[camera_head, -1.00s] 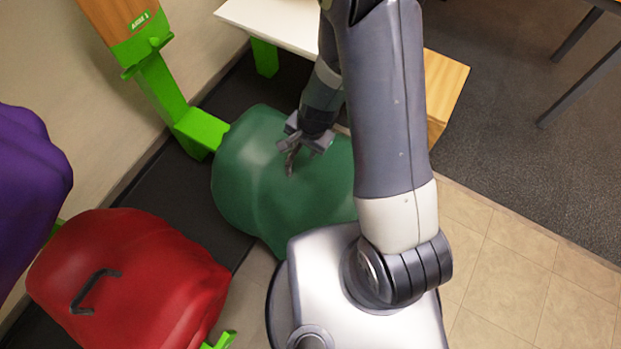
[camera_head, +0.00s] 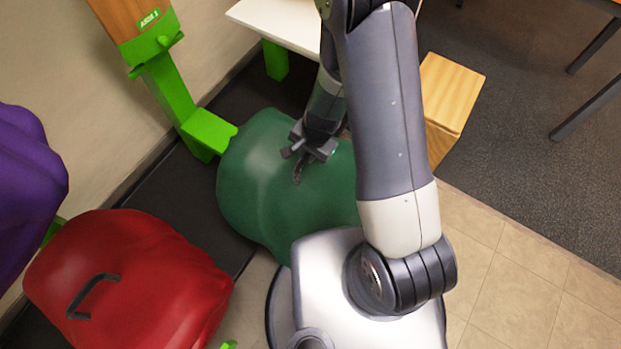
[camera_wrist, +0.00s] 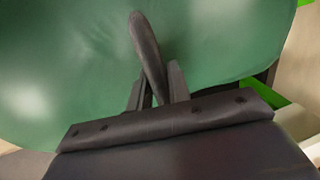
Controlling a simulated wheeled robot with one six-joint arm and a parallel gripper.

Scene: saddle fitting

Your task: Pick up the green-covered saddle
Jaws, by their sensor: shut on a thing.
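The green-covered saddle (camera_head: 262,190) is in the middle of the head view, behind my arm and base, which hide its right side. It fills most of the wrist view (camera_wrist: 70,60). A dark handle (camera_wrist: 146,50) stands on its cover. My gripper (camera_head: 299,164) is at the top of the saddle. In the wrist view, my gripper's two fingers (camera_wrist: 158,92) are closed on the handle, one on each side of it. The head view does not show clearly whether the saddle is lifted off its support.
A red-covered saddle (camera_head: 140,280) with a dark handle is at the lower left, and a purple one (camera_head: 25,190) is at the left edge. A green stand (camera_head: 172,95) is by the wall. A white bench (camera_head: 282,25) and wooden box (camera_head: 450,92) are behind. Tiled floor (camera_head: 520,270) is open at right.

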